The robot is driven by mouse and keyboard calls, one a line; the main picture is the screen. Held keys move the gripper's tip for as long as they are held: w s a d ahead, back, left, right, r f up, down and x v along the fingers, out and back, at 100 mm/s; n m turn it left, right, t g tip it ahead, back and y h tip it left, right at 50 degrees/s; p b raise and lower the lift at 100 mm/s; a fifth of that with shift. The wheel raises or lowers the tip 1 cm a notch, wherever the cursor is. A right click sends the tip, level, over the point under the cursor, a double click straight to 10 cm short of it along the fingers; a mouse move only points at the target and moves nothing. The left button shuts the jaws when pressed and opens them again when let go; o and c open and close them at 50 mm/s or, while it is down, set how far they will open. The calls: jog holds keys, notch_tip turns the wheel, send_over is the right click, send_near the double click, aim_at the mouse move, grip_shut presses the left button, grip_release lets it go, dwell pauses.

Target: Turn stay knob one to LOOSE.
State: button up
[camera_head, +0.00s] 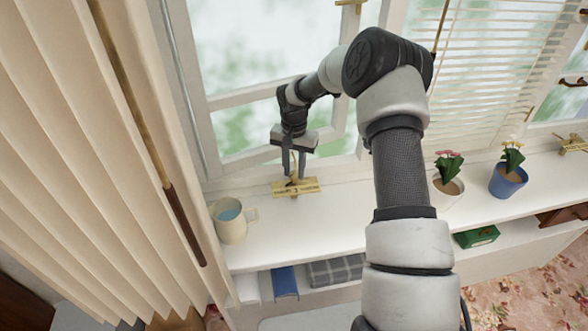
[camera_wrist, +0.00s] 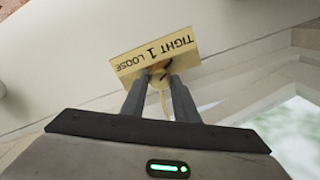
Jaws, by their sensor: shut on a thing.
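A brass plate (camera_head: 310,186) lies on the white sill below the open window. In the wrist view the plate (camera_wrist: 125,64) reads TIGHT, 1 and LOOSE, upside down, with TIGHT at the right and LOOSE at the left. Stay knob one (camera_wrist: 160,74) is a small brass piece at the plate's near edge, partly hidden by my fingers. My gripper (camera_head: 293,173) points down over the plate. In the wrist view my gripper (camera_wrist: 159,82) is shut on the knob, one finger on each side. I cannot tell which word the knob points to.
A cream mug (camera_head: 231,222) with blue inside stands left of the plate. A plant in a white pot (camera_head: 447,191) and one in a blue pot (camera_head: 507,181) stand to the right. A beige curtain (camera_head: 80,150) hangs at the left. Another brass fitting (camera_head: 573,145) is at far right.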

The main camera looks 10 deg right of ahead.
jog(key=shift+n, duration=0.3)
jog(key=n+b, duration=0.2)
jog(key=n, duration=0.3)
jog(key=shift+n, duration=0.3)
jog(key=n, duration=0.3)
jog(key=shift+n, duration=0.3)
jog(key=n, duration=0.3)
jog(key=shift+n+b, duration=0.3)
jog(key=n, duration=1)
jog(key=shift+n, duration=0.4)
